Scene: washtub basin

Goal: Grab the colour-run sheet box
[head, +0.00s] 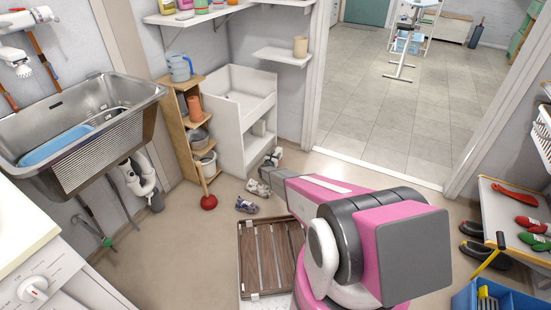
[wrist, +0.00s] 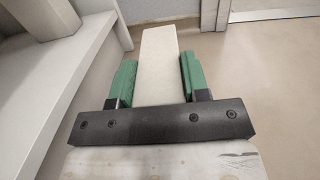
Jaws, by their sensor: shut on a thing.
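In the wrist view a plain off-white box (wrist: 159,62) stands lengthwise between the green fingers of my gripper (wrist: 158,78). My gripper is shut on it, one finger on each side. The box's far end reaches past the fingertips, and its near end is hidden by the black gripper bar. I see no print on its visible face, so I cannot confirm from a label that it is the colour-run sheet box. In the head view my pink and grey arm reaches toward the white basin unit, and I cannot make out the box clearly there.
A white basin unit (head: 238,108) and a wooden shelf (head: 190,125) stand close beyond my arm. A slatted wooden mat (head: 270,255) lies nearer. White shelf boards (wrist: 70,75) are close on the wrist view's left.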

